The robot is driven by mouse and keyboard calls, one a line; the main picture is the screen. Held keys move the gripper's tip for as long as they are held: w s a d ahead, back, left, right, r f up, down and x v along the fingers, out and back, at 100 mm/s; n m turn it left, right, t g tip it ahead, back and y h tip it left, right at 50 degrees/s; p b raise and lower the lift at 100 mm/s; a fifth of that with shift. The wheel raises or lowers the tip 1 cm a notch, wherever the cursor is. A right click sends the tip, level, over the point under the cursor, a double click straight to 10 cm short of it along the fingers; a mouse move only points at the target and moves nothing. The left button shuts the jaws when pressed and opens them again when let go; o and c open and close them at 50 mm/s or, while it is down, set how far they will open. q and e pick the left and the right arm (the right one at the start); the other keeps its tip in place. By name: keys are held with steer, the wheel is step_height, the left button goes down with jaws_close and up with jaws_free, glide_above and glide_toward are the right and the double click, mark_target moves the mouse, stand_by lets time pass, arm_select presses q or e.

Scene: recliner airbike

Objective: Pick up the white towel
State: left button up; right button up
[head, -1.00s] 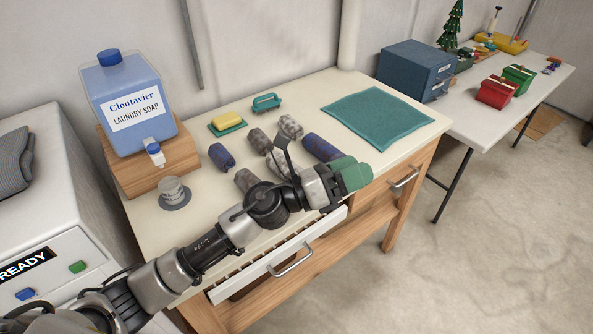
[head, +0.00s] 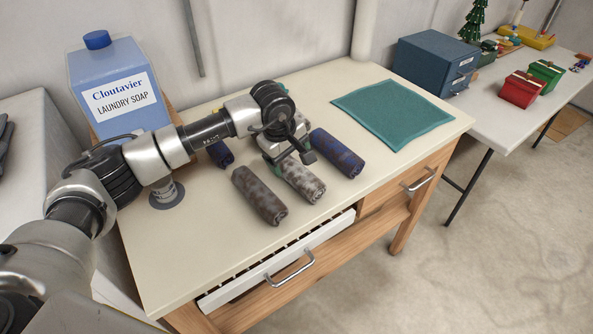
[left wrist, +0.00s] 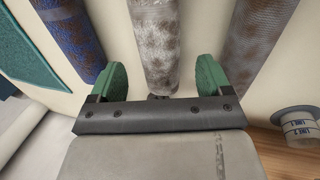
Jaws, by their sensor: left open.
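The white towel (head: 303,179) is a rolled towel with brown-grey blotches, lying on the cream tabletop between a brown-grey roll (head: 259,195) and a blue roll (head: 338,153). My left gripper (head: 283,152) is over its far part, which the gripper partly hides. In the left wrist view, the white towel (left wrist: 155,40) runs between the two green fingers of the left gripper (left wrist: 161,80), which are apart, one on each side. I cannot tell how far down the fingers reach beside it. My right gripper is not in view.
In the left wrist view, the blue roll (left wrist: 73,35) and the grey roll (left wrist: 257,40) lie close outside the fingers. A teal cloth (head: 393,113) lies at the right of the table. The soap jug (head: 120,90) stands at the left. A white drawer (head: 278,262) is slightly open in front.

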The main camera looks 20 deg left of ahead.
mark_target(292, 165)
arm_select(q)
steer(key=shift+w+f, duration=0.1)
steer(key=shift+f, duration=0.35)
steer(key=p+x, duration=0.2)
steer(key=x, duration=0.3)
steer(key=shift+w+r, duration=0.1)
steer(key=shift+w, duration=0.1)
steer(key=shift+w+f, duration=0.1)
steer(key=shift+f, duration=0.2)
steer(key=shift+c, duration=0.4)
steer(key=c, duration=0.6)
steer(key=shift+r, duration=0.1)
